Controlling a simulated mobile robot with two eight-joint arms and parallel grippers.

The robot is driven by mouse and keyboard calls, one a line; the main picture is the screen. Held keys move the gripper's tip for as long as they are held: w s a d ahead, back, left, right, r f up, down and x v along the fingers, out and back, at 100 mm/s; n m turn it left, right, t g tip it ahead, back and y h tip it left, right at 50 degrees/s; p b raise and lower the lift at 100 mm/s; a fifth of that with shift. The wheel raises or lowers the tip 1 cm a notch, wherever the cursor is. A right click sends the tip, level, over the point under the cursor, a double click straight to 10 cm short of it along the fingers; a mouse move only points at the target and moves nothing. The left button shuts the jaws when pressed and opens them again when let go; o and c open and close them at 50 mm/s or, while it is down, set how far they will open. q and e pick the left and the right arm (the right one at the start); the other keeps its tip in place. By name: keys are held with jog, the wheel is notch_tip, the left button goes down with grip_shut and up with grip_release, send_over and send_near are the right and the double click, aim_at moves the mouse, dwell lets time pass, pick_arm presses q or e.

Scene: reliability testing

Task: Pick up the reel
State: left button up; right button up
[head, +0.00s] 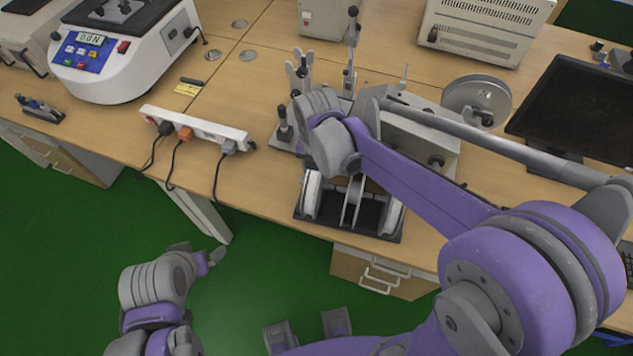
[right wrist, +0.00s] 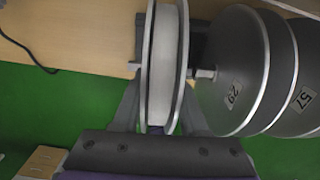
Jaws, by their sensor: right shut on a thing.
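The reel (right wrist: 166,65) has a pale core between two thin grey flanges. In the right wrist view it stands on edge between the fingers of my right gripper (right wrist: 162,110), which is shut on it. In the head view the reel (head: 352,203) shows low in a dark stand at the bench's front edge, below my right wrist; that wrist hides most of the right gripper. My left gripper (head: 207,259) is empty over the green floor, left of the bench front; its finger gap is unclear.
Grey discs labelled 29 (right wrist: 236,80) and 57 (right wrist: 300,90) stand close to the right of the reel. A power strip (head: 195,125) with plugs lies to the left. A monitor (head: 578,110) and a round metal disc (head: 478,98) are at the right.

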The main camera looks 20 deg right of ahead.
grip_shut()
notch_tip(320, 180, up, 10)
jog(key=shift+r+p, duration=0.1)
jog(key=shift+p, duration=0.25)
dwell(0.5)
jog(key=shift+f+b, duration=1.65)
jog(key=shift+f, duration=1.2)
